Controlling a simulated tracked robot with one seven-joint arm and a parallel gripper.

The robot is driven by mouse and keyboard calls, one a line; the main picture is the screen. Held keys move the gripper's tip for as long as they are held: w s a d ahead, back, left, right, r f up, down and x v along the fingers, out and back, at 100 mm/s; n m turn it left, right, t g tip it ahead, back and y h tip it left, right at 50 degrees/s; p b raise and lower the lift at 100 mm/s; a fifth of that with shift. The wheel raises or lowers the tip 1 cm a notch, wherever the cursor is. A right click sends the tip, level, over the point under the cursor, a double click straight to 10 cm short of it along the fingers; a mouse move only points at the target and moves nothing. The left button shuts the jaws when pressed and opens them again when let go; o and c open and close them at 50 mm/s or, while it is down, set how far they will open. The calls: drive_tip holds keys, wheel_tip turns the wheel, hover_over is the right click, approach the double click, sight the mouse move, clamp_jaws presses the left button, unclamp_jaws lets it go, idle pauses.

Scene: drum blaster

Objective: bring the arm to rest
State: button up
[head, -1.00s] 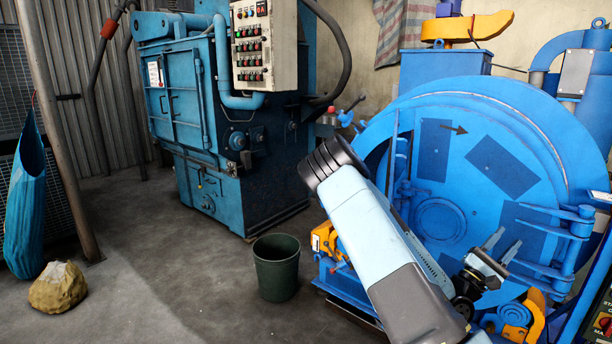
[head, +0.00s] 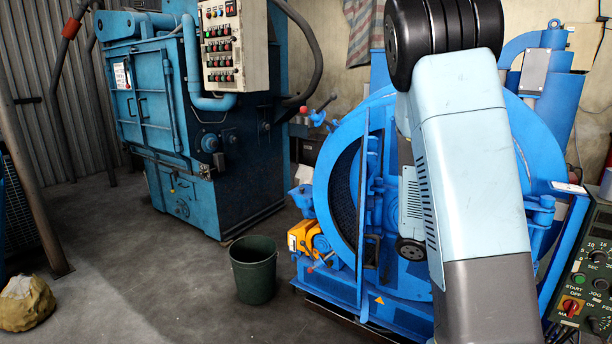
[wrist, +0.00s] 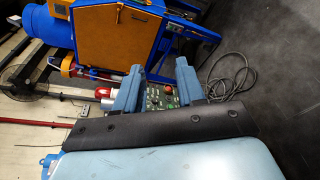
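My arm (head: 465,150), pale blue with a black ribbed joint at the top, stands raised in front of the blue drum machine (head: 340,130) in the head view. My gripper is not distinguishable there. In the wrist view the two blue fingers of my gripper (wrist: 158,86) stand apart with nothing held between them. A control panel with a red knob shows beyond the gap. The drum's round front is mostly hidden behind my arm in the head view, with a dark opening at its left.
A dark green bucket (head: 253,270) stands on the floor left of the drum machine. A blue cabinet machine (head: 160,110) is at the back left. A tan sack (head: 25,303) lies at the lower left. A control box (head: 585,280) is at the right edge. Floor between sack and bucket is clear.

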drive_tip(key=s+a+r+t+y, duration=0.2)
drive_tip(key=a+r+t+y, duration=0.4)
drive_tip(key=a, duration=0.6)
drive_tip(key=s+a+r+t+y, duration=0.3)
drive_tip(key=a+r+t+y, duration=0.4)
drive_tip(key=a, duration=0.5)
drive_tip(key=shift+a+r+t+y, duration=0.35)
drive_tip(key=shift+r+y, duration=0.35)
drive_tip(key=shift+r, duration=0.25)
drive_tip(key=shift+a, duration=0.1)
